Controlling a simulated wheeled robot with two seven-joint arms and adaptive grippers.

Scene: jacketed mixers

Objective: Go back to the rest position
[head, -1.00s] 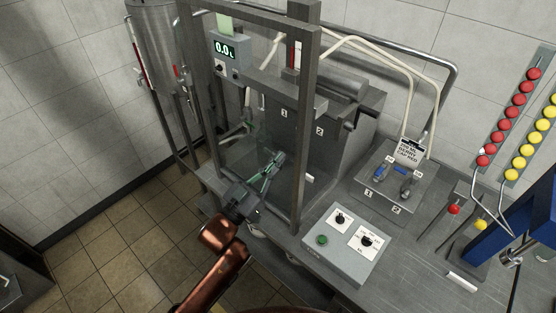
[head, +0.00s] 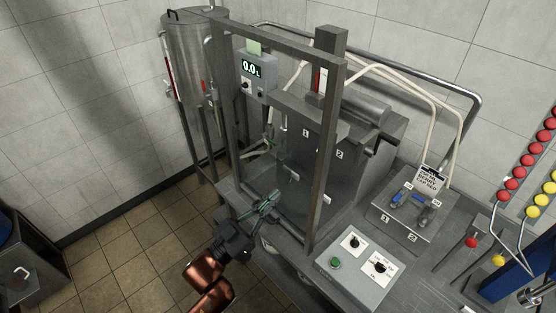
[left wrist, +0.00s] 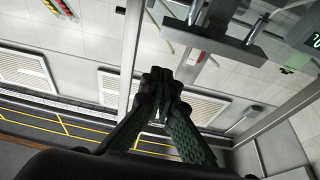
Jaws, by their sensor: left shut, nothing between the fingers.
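My left gripper (head: 268,203) is shut and empty, with dark green fingers on a black body and a copper-coloured arm from the bottom of the head view. It is in the air by the lower part of the grey metal frame (head: 321,160), at the front of the bench. In the left wrist view its fingers (left wrist: 160,78) meet at the tips with nothing between them. My right gripper is not in view.
A control box (head: 362,266) with a green button and knobs sits right of the gripper. A steel tank (head: 190,60) stands behind left. Tiled floor (head: 130,235) is free at left.

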